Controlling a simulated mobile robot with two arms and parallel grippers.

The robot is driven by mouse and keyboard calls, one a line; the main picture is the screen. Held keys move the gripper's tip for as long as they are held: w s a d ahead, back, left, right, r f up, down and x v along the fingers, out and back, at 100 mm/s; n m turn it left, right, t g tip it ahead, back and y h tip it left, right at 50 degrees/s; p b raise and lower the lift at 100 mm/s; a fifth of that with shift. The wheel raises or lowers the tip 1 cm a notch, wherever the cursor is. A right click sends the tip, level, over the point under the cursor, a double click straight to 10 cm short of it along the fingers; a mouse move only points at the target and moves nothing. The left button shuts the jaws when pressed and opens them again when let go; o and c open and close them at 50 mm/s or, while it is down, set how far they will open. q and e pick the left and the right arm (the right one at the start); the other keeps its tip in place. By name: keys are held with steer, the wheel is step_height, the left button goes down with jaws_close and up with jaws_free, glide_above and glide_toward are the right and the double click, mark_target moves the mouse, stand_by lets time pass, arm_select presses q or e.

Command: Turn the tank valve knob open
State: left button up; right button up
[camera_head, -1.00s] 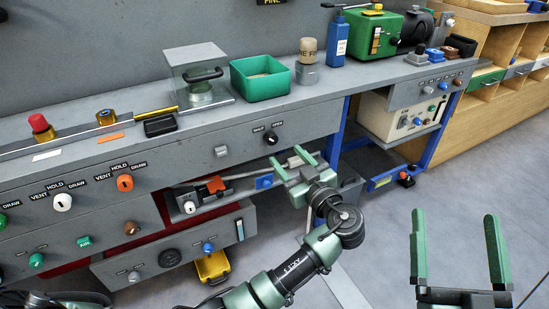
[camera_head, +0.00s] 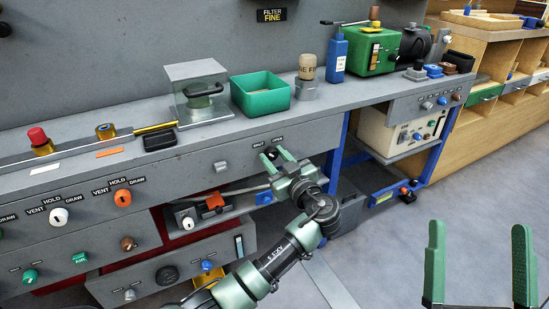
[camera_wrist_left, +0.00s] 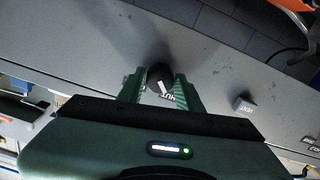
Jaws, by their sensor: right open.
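The tank valve knob (camera_wrist_left: 160,76) is a round black knob with a white pointer mark on the grey bench front. In the left wrist view its pointer faces the SHUT label (camera_wrist_left: 171,97). My right gripper (camera_head: 480,262) is open and empty over the floor, at the lower right.
A green bin (camera_head: 262,94) and a clear-lidded box (camera_head: 197,93) stand on the bench top above. Vent knobs (camera_head: 122,198) sit further left. Floor at right is clear.

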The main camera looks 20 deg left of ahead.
arm_select(q)
jaws_close()
